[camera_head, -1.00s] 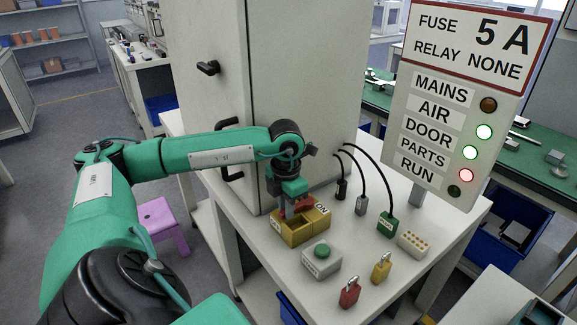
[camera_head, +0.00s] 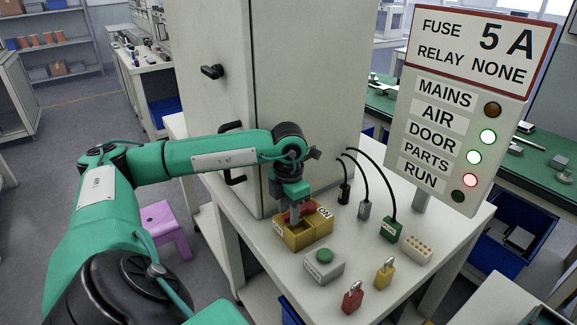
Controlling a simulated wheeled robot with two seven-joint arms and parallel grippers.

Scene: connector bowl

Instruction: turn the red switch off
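The red switch (camera_head: 304,208) sits in a yellow housing (camera_head: 303,236) on the white table; its ON label shows at the right end. My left gripper (camera_head: 295,215) points down at the switch from above, its fingers in front of the red part. The fingers are small and partly overlap the switch, so I cannot tell whether they are open or touch it. My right gripper is not in view.
A grey box with a green button (camera_head: 324,256), a red padlock (camera_head: 352,298) and a yellow padlock (camera_head: 384,273) stand in front. Cabled connectors, one green (camera_head: 390,230), lie to the right. The cabinet (camera_head: 300,90) rises behind, beside a status sign (camera_head: 470,90).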

